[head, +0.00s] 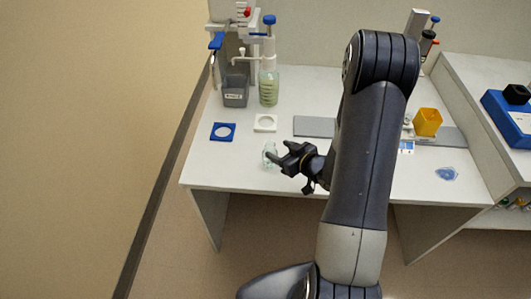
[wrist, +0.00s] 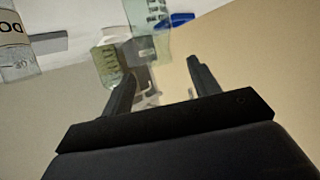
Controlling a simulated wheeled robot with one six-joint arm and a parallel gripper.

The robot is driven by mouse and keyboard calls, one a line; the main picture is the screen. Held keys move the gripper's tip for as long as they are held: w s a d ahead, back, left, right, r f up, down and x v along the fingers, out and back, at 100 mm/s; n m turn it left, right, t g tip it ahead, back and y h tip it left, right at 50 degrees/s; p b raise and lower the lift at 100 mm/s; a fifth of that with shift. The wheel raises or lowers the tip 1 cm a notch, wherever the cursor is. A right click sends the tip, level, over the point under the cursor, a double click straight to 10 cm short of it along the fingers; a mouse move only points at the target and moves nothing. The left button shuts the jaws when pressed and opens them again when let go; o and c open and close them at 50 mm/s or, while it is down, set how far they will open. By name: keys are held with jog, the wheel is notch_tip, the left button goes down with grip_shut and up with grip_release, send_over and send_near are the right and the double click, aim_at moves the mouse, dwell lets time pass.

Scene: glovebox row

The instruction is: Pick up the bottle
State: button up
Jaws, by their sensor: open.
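A small clear glass bottle (head: 269,150) stands near the front edge of the white bench, right at the fingertips of my gripper (head: 277,157). A clear glass vessel with markings (wrist: 150,28), which looks like this bottle, shows just beyond the fingertips in the wrist view. My gripper (wrist: 163,75) is open, with nothing seen held between its fingers. The bottle's lower part is partly hidden by a finger in the head view, and its top is cut off in the wrist view.
Behind stand a larger bottle with a blue-topped dispenser (head: 269,90) and a grey bin (head: 235,92). A blue square holder (head: 222,132) and a white one (head: 265,123) lie nearby. A labelled clear container (wrist: 15,50) is at the wrist view's left. A yellow container (head: 428,122) stands right.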

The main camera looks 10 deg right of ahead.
aim_at(267, 144)
jog(key=shift+f+p+x, duration=0.15)
jog(key=shift+p+x, duration=0.25)
jog(key=shift+x, duration=1.55)
jog(key=shift+f+p+x, duration=0.15)
jog(key=shift+p+x, duration=0.2)
jog(key=shift+x, duration=1.55)
jog(key=shift+s, duration=0.1)
jog(key=shift+c, duration=0.4)
jog(key=c, duration=1)
jog(key=shift+r, duration=0.15)
